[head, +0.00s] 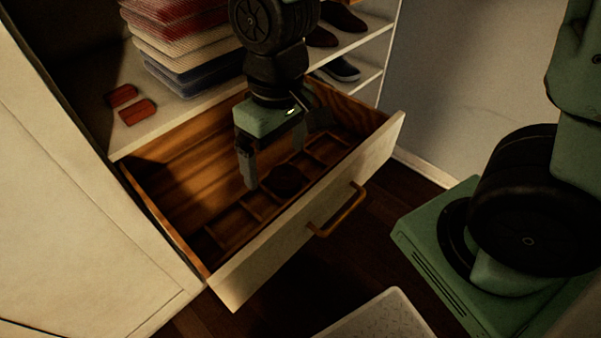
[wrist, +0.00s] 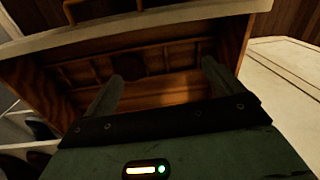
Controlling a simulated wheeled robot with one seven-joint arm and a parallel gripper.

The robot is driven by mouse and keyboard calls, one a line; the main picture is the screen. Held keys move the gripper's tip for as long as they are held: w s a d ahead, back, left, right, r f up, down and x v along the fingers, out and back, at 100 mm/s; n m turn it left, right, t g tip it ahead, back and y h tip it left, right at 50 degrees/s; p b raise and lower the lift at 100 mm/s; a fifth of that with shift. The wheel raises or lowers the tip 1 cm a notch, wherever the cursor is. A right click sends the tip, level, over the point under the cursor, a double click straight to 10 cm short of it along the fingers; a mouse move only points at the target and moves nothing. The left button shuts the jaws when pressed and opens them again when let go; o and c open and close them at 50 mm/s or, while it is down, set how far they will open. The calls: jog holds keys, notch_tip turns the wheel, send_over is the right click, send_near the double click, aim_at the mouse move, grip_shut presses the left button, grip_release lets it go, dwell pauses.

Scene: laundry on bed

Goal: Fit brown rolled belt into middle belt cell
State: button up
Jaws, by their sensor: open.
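The brown rolled belt (head: 287,180) appears as a dark round shape low in the open drawer (head: 368,150), in the row of small cells along the drawer's front. It seems to be in or on a cell near the middle of the row; the dim light hides whether it is fully seated. My gripper (head: 277,160) is over the drawer, pointing down, with its fingers apart and nothing visibly held. In the wrist view, my gripper (wrist: 163,72) has both fingers spread above the wooden cell dividers (wrist: 142,66).
The drawer's handle (head: 340,210) faces the dark floor. Folded clothes (head: 185,45) and two red items (head: 138,111) lie on the shelf above the drawer. Shoes (head: 342,69) stand on a rack behind. A white patterned object (head: 380,318) is at the bottom edge.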

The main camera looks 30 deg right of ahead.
jog(key=s+r+n, duration=0.3)
jog(key=s, duration=0.6)
jog(key=shift+s+a, duration=0.25)
jog(key=shift+s, duration=0.15)
